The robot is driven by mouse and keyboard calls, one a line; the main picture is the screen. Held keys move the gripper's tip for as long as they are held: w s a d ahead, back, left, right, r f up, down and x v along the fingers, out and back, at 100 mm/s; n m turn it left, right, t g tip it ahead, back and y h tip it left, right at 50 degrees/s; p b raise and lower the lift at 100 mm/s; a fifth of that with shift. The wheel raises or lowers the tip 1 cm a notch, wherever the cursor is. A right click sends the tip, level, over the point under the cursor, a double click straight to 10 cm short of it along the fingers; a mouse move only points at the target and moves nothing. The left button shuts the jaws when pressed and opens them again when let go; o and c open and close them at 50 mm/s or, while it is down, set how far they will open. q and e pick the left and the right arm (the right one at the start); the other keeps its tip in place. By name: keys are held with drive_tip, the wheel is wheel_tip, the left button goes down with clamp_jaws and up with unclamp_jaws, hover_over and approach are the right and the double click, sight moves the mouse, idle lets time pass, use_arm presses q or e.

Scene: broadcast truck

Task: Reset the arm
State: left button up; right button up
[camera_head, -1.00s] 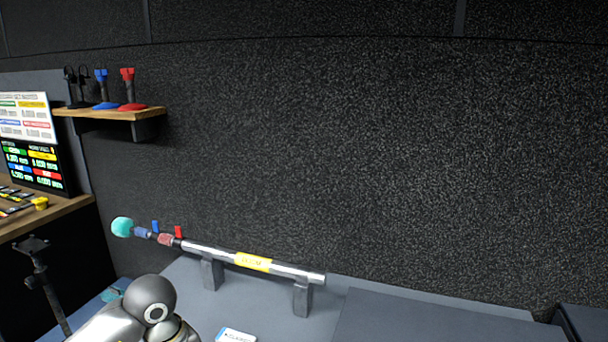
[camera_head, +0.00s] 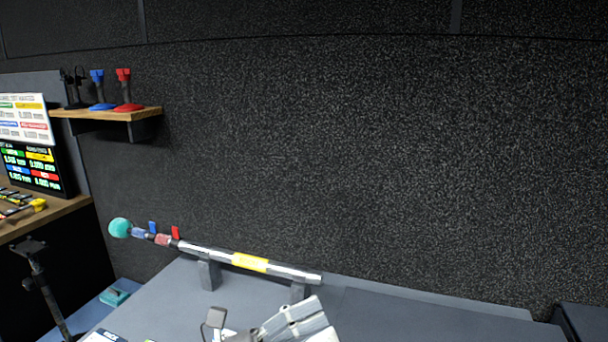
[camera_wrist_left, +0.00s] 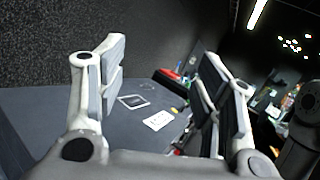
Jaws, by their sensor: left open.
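My left gripper (camera_head: 258,322) shows at the bottom middle of the head view, over the grey table top and in front of the pole's right support. In the left wrist view its two fingers (camera_wrist_left: 162,62) stand wide apart with nothing between them. Beyond them lie a white card (camera_wrist_left: 158,120) and a dark-framed tablet-like item (camera_wrist_left: 132,101) on the table. Most of the left arm is out of the head view. My right gripper is in neither view.
A silver pole with a yellow band (camera_head: 250,262) and a teal ball end (camera_head: 120,228) rests on two grey supports. A wooden shelf (camera_head: 105,113) holds microphones, and a black stand (camera_head: 47,290) is at the left. The table's right part (camera_head: 430,318) is clear.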

use_arm(q)
drive_tip(key=w+a+n+t+y, duration=0.3)
drive_tip(key=a+n+t+y, duration=0.3)
drive_tip(key=n, duration=0.5)
drive_tip(key=w+a+n+t+y, duration=0.45)
drive_tip(key=n+t, duration=0.35)
drive_tip(key=n, duration=0.4)
drive_tip(key=s+a+f+n+g+y, duration=0.25)
drive_tip(key=a+f+n+y, duration=0.35)
drive_tip(key=f+n, duration=0.3)
drive_tip(key=s+a+f+n+g+y, duration=0.2)
drive_tip(key=a+f+n+g+y, duration=0.35)
drive_tip(key=f, duration=0.55)
drive_tip(key=s+f+n+g+h, duration=0.1)
drive_tip(key=s+f+n+g, duration=0.3)
drive_tip(key=s+f, duration=0.45)
drive_tip(key=s+f+n+g+h, duration=0.1)
drive_tip(key=s+f+n+g, duration=0.35)
drive_tip(key=s, duration=0.65)
wheel_tip(320, 180, down, 26)
drive_tip(key=s+g, duration=0.1)
drive_tip(key=g, duration=0.1)
drive_tip(key=s+a+f, duration=0.3)
drive_tip(key=s+f, duration=1.3)
drive_tip(key=s, duration=0.1)
drive_tip(key=shift+s+f+m+g+y, duration=0.15)
drive_tip(key=shift+f+m+g+y, duration=0.15)
drive_tip(key=shift+m+g, duration=0.15)
